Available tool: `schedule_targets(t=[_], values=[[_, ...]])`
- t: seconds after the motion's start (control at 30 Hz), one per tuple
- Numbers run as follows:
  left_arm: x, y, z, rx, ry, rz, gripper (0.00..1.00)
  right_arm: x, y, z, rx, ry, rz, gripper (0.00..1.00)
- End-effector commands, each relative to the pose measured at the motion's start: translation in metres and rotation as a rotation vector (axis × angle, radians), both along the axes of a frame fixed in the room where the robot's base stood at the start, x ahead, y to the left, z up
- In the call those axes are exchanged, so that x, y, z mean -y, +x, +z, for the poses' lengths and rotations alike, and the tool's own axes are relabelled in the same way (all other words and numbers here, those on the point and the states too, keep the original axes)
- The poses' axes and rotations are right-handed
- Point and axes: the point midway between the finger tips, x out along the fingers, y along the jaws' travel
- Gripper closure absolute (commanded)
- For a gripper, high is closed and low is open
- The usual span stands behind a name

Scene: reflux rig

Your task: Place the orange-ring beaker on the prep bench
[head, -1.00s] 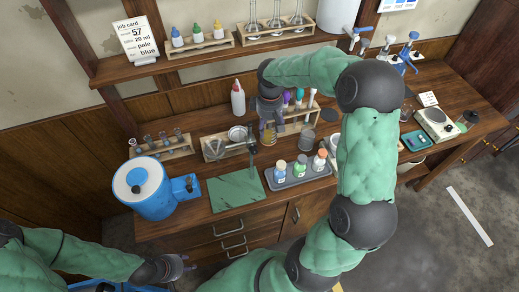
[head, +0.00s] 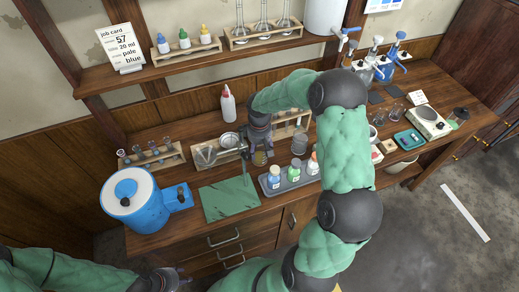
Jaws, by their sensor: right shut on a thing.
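My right gripper (head: 259,140) is over the middle of the wooden bench (head: 168,228), pointing down. It is shut on a small glass beaker with a yellow-orange tint (head: 260,158), which shows just below the fingers. The beaker is behind the bottle tray and to the right of the metal dishes. Whether its base touches the bench I cannot tell, and the fingers hide its upper part. My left gripper (head: 178,278) is low at the bottom edge, in front of the bench and away from it. Its finger opening is too small to judge.
A green mat (head: 216,204) lies left of a grey tray (head: 270,190) with capped bottles. A blue-and-white tub (head: 128,208) stands at the left. A wooden rack (head: 294,130) and grey cup (head: 299,144) stand behind the tray. A squeeze bottle (head: 228,105) is at the back.

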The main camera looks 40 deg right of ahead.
Motion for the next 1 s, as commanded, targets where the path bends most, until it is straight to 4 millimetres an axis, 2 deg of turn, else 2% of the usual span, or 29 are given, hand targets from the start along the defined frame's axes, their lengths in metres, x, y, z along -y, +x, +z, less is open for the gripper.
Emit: schedule_targets(t=[0.37,0.4,0.47,0.83,1.0], values=[[0.0,0.0,-0.002,0.0,0.0,0.0,0.6,0.0,0.0,-0.003,0.001,-0.001,0.0,0.85],[0.0,0.0,-0.002,0.0,0.0,0.0,0.6,0.0,0.0,-0.003,0.0,-0.001,0.0,0.33],[0.0,0.0,-0.002,0.0,0.0,0.0,0.6,0.0,0.0,-0.003,0.0,-0.001,0.0,0.18],[0.0,0.0,-0.001,0.0,0.0,0.0,0.6,0.0,0.0,-0.001,0.0,-0.001,0.0,0.18],[0.0,0.0,0.003,0.0,0.0,0.0,0.6,0.001,0.001,0.014,0.002,-0.001,0.001,0.18]])
